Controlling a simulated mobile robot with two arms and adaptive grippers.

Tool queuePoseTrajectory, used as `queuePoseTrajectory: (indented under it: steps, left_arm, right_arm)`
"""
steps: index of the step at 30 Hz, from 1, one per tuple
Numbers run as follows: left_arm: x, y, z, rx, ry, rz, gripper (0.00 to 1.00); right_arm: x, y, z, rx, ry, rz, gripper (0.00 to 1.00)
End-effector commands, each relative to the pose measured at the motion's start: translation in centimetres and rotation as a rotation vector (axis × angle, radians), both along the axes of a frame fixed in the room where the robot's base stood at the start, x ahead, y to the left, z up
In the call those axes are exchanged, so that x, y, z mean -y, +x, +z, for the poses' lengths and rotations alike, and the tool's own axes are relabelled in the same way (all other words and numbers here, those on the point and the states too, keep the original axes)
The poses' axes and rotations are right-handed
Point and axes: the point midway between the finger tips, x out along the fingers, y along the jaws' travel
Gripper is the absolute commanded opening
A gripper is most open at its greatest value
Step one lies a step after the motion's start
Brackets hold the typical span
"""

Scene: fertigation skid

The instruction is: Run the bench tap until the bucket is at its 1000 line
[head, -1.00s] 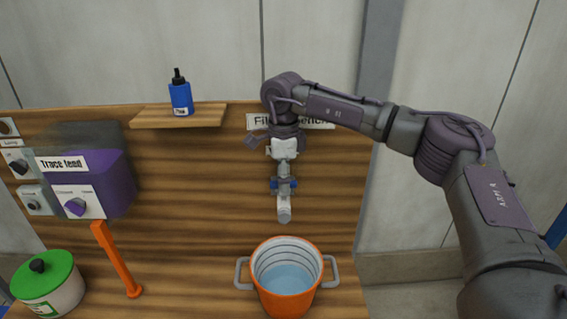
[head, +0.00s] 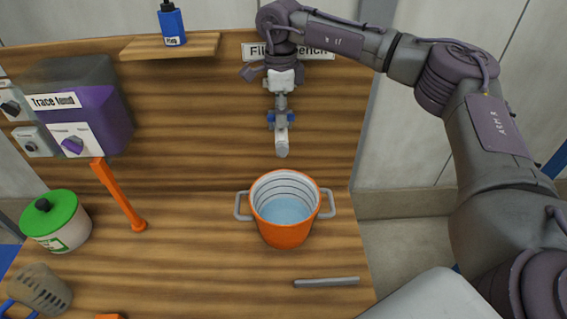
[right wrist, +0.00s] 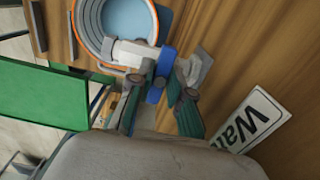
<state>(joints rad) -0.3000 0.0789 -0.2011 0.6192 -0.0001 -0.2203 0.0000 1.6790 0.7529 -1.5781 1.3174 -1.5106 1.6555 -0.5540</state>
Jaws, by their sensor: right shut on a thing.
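The orange bucket (head: 285,233) stands upright on the wooden bench (head: 190,270), below the bench tap (head: 282,142). Pale blue water (head: 287,209) lies in it, with several ring lines showing on the wall above the water. I cannot read their numbers. No stream shows between spout and bucket. My right gripper (head: 281,103) comes down from above and is shut on the tap's blue handle. In the right wrist view the gripper (right wrist: 161,78) has its fingers on either side of the blue handle (right wrist: 167,61), with the bucket (right wrist: 83,35) beyond. My left gripper is out of view.
A grey bar (head: 326,282) lies in front of the bucket. A blue bottle (head: 172,28) stands on a shelf.

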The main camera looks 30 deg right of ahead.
Motion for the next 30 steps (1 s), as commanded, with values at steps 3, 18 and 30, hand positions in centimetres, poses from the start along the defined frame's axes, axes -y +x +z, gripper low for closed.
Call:
queuePoseTrajectory:
  steps: [3, 18, 30]
  left_arm:
    - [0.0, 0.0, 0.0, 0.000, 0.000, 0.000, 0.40]
    - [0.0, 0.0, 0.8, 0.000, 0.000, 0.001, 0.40]
    - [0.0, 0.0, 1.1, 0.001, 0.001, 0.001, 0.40]
  right_arm:
    - [0.0, 0.0, 0.0, 0.001, 0.000, 0.000, 0.00]
    - [0.0, 0.0, 0.1, 0.001, 0.000, 0.332, 0.00]
    - [0.0, 0.0, 0.2, 0.000, 0.001, 0.462, 0.00]
